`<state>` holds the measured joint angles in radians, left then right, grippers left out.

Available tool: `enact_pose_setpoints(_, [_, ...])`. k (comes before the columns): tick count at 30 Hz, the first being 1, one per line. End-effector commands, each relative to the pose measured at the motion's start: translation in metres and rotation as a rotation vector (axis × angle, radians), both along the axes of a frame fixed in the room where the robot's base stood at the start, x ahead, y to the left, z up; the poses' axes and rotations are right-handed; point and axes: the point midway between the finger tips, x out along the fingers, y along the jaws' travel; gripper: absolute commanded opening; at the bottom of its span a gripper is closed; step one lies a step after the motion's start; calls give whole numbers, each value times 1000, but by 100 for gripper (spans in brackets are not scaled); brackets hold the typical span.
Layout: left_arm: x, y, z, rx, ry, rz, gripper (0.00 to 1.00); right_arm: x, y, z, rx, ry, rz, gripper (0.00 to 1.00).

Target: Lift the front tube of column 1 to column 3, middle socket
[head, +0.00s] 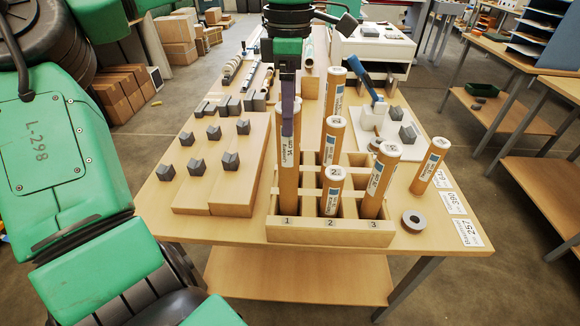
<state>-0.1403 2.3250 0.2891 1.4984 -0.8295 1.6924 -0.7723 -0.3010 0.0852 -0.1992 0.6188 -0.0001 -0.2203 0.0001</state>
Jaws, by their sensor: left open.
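The wooden rack (330,232) stands at the table's front, with columns marked 1, 2 and 3. A tall brown tube with a white label (288,182) stands in column 1 at the front. My left gripper (289,122) points down at this tube's upper end; a dark finger covers part of its top. It is open, and I cannot tell if it touches the tube. Column 2 holds a short front tube (331,196) and taller tubes behind (332,143). In column 3 a tall tube (378,183) leans slightly; it hides much of the middle socket. My right gripper is not in view.
Left is a wooden board (228,180) with several grey blocks. A white fixture with a blue lever (368,80) stands behind.

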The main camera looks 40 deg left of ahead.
Motion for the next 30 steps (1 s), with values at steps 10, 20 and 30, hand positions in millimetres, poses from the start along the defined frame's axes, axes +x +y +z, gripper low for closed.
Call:
enact_pose_setpoints(10, [-1, 0, -38, -2, -1, -1, 89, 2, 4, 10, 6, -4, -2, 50])
enact_pose_setpoints(20, [-1, 0, -38, -2, 0, 0, 0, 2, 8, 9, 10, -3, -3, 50])
enact_pose_setpoints(30, [-1, 0, -36, -2, -2, 0, 0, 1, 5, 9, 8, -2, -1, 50])
